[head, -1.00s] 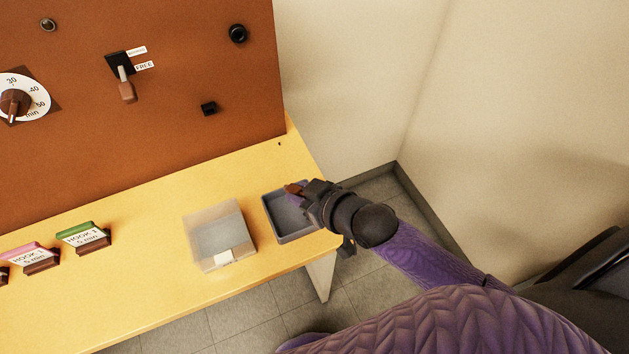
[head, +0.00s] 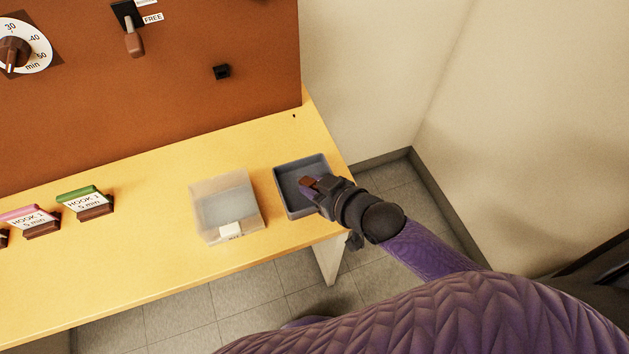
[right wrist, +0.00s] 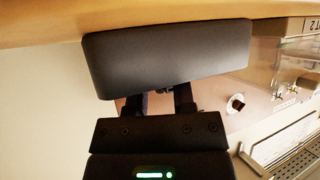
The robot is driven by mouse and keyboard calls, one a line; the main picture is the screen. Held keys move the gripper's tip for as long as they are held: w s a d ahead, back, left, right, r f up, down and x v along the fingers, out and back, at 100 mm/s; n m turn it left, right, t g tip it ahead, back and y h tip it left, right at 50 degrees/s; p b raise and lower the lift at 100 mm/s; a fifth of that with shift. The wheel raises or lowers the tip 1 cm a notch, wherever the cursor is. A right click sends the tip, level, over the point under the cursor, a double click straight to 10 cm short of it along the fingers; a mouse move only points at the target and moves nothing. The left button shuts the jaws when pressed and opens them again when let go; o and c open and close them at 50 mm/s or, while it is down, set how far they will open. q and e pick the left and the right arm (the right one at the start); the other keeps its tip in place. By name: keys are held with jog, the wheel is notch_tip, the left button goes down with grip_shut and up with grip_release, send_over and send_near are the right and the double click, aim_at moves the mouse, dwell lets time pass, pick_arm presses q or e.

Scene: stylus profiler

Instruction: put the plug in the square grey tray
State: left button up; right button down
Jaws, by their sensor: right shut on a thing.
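The square grey tray (head: 284,197) stands at the right end of the yellow table in the head view. My right gripper (head: 312,187) reaches over it from the right, with its fingertips at the tray's inside. It is shut on a small brown piece, which I take as the plug (head: 308,182). Whether the plug touches the tray floor I cannot tell. In the right wrist view a dark grey wall, seemingly the tray's side (right wrist: 165,60), hides the fingertips and the plug. My left gripper is not in view.
A clear box (head: 227,207) with a white label stands left of the tray. Labelled blocks (head: 88,203) stand further left. A brown panel (head: 170,100) with a lever and a dial rises behind. The table's right edge is close to the tray.

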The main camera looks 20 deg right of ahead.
dwell(0.3)
jog(key=shift+c, duration=1.9)
grip_release()
jog(key=shift+c, duration=0.4)
jog(key=shift+s+d+r+p, duration=0.1)
jog(key=shift+s+r+p, duration=0.05)
jog(key=shift+r+p, duration=0.2)
jog(key=s+d+r+p, duration=0.2)
jog(key=s+r+p, duration=0.2)
jog(key=p, duration=0.3)
jog(key=shift+s+r, duration=0.3)
jog(key=shift+r, duration=0.3)
